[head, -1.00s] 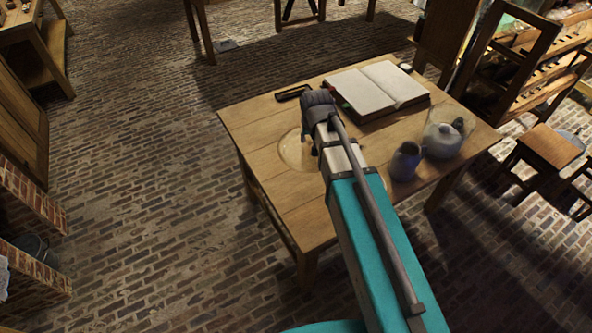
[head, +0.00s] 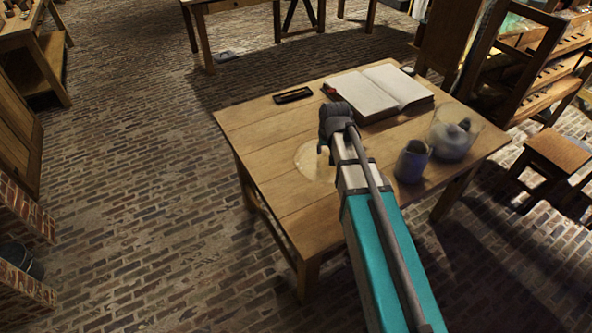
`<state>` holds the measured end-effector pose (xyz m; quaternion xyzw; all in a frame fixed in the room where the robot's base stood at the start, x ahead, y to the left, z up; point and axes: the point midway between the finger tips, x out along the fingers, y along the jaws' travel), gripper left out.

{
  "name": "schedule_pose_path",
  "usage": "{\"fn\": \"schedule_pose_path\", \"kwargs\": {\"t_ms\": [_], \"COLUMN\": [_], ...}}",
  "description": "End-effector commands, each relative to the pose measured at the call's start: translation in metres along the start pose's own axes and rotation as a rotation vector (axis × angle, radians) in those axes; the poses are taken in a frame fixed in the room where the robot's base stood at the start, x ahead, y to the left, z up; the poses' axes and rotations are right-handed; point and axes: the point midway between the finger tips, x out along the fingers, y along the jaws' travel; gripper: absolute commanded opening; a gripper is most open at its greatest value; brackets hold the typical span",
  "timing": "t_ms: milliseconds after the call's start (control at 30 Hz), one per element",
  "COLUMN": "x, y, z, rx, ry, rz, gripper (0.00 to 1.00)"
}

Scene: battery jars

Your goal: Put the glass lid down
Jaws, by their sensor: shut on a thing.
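The glass lid (head: 312,163) is a thin, clear, pale disc over the left middle of the wooden table (head: 262,140). My gripper (head: 326,150) is at the lid's right edge and shut on it. My wrist and arm hide most of the fingers and the right part of the lid. I cannot tell whether the lid touches the tabletop or hovers just above it.
An open book (head: 378,92) and a dark narrow case (head: 292,96) lie at the back of the table. A blue-grey jug (head: 411,163) and a glass jar (head: 472,120) with a grey pot inside stand at the right. The table's left front is bare.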

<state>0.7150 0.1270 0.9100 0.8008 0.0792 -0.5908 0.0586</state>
Motion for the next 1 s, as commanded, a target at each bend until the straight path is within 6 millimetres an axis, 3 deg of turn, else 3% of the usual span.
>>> {"fn": "schedule_pose_path", "kwargs": {"t_ms": [367, 900, 1000], "x": [0.007, 0.065, 0.076], "y": [-0.007, -0.066, -0.069], "z": [-0.006, -0.056, -0.055], "rx": [-0.001, -0.003, -0.002], "ry": [0.000, 0.000, 0.000], "rz": [-0.001, -0.001, 0.000], "gripper": [0.00, 0.00, 0.00]}}
